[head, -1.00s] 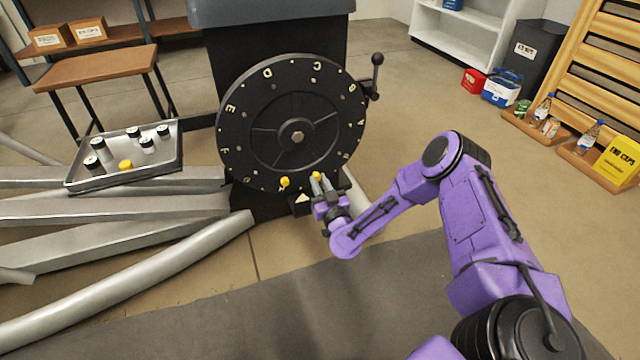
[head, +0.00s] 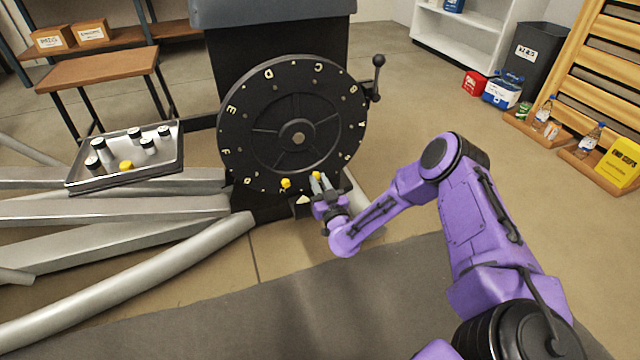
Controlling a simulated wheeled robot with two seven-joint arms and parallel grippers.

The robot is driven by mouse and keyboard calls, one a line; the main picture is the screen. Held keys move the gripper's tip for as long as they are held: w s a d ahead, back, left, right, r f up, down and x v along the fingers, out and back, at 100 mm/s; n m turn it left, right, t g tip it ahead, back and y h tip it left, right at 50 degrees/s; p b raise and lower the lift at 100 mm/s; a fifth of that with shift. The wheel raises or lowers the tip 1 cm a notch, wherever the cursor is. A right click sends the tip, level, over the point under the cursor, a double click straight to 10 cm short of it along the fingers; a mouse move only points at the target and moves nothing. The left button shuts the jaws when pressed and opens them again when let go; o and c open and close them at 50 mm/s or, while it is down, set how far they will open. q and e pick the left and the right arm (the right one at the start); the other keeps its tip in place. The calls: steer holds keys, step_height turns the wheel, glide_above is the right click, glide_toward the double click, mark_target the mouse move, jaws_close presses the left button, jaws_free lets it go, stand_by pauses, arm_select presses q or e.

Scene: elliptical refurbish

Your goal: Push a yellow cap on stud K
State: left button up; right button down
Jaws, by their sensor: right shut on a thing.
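A large black wheel (head: 265,135) stands upright, with pale letters and studs around its rim. One yellow cap (head: 285,183) sits on the lower rim. A second yellow cap (head: 316,175) is at the fingertips of my right gripper (head: 320,182), which is shut on it right at the wheel's lower rim. The fingers hide the stud behind that cap, and I cannot read a K there. A third yellow cap (head: 126,165) lies in the grey tray (head: 105,184) at the left. My left gripper is not in view.
The tray also holds several black-and-white cylinders (head: 147,146). Silver beams and tubes (head: 120,210) lie at the left, below the tray. A black-knobbed lever (head: 378,75) stands at the wheel's right. A yellow sign (head: 620,160) and bottles are far right.

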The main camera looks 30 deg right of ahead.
steer(key=c, duration=0.9)
jaws_free()
steer(key=shift+c, duration=0.2)
steer(key=shift+s, duration=0.25)
arm_select(q)
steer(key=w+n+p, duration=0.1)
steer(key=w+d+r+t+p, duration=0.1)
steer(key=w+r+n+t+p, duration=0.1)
steer(key=p, duration=0.1)
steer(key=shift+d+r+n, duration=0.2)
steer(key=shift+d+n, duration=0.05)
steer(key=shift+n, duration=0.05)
arm_select(e)
steer(key=v, duration=1)
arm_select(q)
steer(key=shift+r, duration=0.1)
